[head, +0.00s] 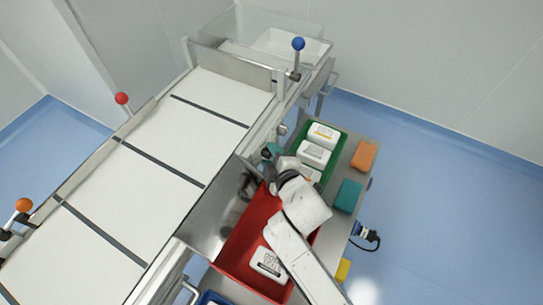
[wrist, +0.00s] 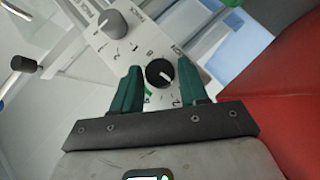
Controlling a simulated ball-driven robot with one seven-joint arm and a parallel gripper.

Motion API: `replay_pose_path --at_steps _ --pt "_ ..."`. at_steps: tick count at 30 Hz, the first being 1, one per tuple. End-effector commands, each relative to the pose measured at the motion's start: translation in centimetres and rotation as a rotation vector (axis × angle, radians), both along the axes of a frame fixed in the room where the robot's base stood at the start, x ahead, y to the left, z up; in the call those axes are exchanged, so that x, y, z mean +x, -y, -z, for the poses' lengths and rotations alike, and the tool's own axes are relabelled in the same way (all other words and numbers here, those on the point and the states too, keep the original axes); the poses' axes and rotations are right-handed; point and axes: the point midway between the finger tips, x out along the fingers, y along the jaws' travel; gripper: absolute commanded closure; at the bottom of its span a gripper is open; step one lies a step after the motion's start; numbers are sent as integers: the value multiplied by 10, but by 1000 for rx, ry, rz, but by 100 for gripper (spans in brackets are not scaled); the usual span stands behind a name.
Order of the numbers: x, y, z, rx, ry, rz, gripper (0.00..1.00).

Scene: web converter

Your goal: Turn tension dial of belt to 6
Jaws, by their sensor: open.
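In the wrist view a black round dial (wrist: 160,73) with a white pointer line sits on a light panel (wrist: 136,50) with printed numbers around it. The pointer points towards the lower right of the picture; the number it meets is not clear. My gripper (wrist: 158,67) is open, its two green fingers on either side of the dial with small gaps. A grey dial (wrist: 112,22) is further up the same panel. The panel's lettering is too small to read surely. In the head view my gripper (head: 268,158) is beside the belt (head: 165,170), and my arm hides the dials.
A red crate (head: 232,262) with a white pack stands below my arm, and a green crate (head: 339,150) with white packs stands beyond it. Orange (head: 364,155) and teal (head: 347,196) blocks lie to the right. Ball-topped levers (head: 298,44) line the belt.

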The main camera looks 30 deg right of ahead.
Motion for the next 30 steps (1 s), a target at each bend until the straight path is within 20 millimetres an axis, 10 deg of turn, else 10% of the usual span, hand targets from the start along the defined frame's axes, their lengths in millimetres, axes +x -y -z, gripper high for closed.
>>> replay_pose_path --at_steps 6,19,30 --pt "0 0 0 0 0 0 57" --pt "0 0 0 0 -1 0 98" --pt "0 -1 -6 45 -34 -2 98"
